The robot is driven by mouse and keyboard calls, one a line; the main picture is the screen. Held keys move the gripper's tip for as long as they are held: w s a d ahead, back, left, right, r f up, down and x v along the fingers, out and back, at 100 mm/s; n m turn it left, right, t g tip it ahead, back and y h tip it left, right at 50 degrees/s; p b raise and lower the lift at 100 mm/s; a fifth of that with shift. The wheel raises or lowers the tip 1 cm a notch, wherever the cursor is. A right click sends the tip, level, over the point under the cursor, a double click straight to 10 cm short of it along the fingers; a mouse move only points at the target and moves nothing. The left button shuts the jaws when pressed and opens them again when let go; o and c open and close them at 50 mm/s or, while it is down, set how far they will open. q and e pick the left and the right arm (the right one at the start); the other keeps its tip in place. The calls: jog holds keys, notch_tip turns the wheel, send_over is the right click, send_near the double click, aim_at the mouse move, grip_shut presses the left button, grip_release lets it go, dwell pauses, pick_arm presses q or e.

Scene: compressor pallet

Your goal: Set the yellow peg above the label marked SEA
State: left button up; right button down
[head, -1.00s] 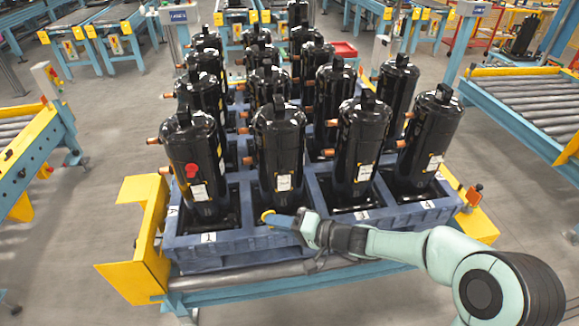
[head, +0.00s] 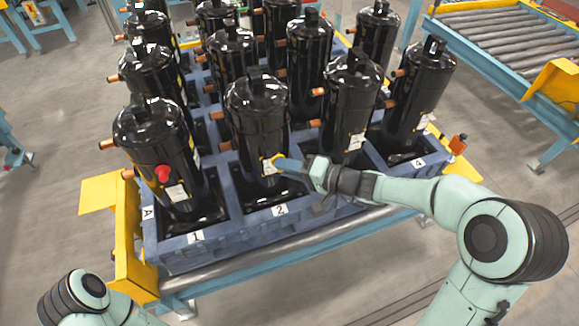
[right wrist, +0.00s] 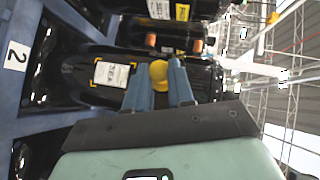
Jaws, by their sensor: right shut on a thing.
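The yellow peg (head: 275,158) is held between the blue fingers of my right gripper (head: 288,165), at the front of a black compressor (head: 258,115) in the front row, behind the tray's 2 mark. The right wrist view shows the yellow peg (right wrist: 158,73) between the two blue fingers (right wrist: 160,88). A white label (head: 268,168) with yellow corner marks is on that compressor, just below the peg in the head view; the same label (right wrist: 111,74) is beside it in the wrist view. Its print is too small to read. I cannot tell whether the peg touches the compressor. My left gripper is out of view.
Several black compressors with copper stubs stand close together in the blue tray (head: 240,238). A red peg (head: 163,173) is on the front left compressor above its white label (head: 177,192). A yellow bracket (head: 128,235) flanks the tray's left side.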

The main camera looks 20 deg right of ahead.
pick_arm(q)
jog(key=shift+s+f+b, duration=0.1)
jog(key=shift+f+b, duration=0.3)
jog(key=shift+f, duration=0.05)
pick_arm(e)
jog(key=w, duration=0.5)
jog(key=shift+w+a, duration=0.1)
jog(key=shift+w, duration=0.3)
pick_arm(q)
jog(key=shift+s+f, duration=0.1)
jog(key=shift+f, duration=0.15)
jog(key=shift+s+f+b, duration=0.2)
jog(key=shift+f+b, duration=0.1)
jog(key=shift+b, duration=0.2)
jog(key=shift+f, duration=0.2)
dwell(0.5)
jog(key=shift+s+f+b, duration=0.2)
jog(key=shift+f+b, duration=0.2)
jog(key=shift+b, duration=0.1)
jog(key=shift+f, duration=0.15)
dwell(0.4)
